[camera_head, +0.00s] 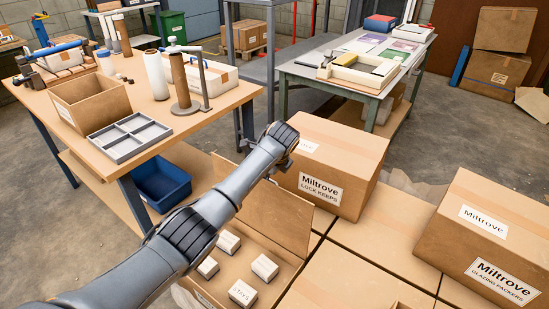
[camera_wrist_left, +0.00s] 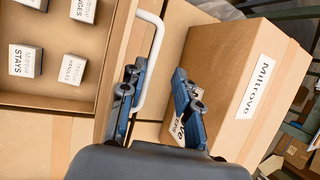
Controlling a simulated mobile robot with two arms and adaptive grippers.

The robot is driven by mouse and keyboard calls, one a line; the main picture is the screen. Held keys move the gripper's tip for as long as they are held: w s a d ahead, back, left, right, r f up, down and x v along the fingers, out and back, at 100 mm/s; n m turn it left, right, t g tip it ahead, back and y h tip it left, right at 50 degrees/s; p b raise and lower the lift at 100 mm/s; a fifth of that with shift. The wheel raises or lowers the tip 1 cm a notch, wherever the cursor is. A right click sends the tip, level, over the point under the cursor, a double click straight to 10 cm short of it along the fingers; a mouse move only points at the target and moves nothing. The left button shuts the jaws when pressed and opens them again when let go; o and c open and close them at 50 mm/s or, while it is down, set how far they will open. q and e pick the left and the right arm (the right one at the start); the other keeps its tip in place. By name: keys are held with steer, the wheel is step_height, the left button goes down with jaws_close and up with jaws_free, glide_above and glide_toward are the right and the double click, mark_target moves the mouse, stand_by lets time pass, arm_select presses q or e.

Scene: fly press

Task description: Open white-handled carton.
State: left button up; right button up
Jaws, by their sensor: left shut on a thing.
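The carton (camera_head: 222,284) stands open at the bottom centre of the head view, its cardboard lid (camera_head: 262,213) raised and leaning back. Inside it are several small white-labelled boxes (camera_head: 264,267), which also show in the left wrist view (camera_wrist_left: 72,69). The white handle (camera_wrist_left: 153,62) is on the lid's outer side in the left wrist view; the lid and my arm hide it in the head view. My right gripper is out of view.
A closed Miltrove Lock Keeps box (camera_head: 340,150) stands close behind my left gripper. A Miltrove Glazing Packers box (camera_head: 480,235) stands at the right. The wooden workbench (camera_head: 190,122) at the left holds a grey divided tray (camera_head: 130,137) and an open cardboard box (camera_head: 90,100).

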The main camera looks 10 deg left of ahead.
arm_select(q)
steer(key=w+v, duration=0.1)
steer(key=v, duration=0.9)
steer(key=shift+d+t, duration=0.2)
steer(key=shift+t, duration=0.1)
steer(key=shift+s+r, duration=0.15)
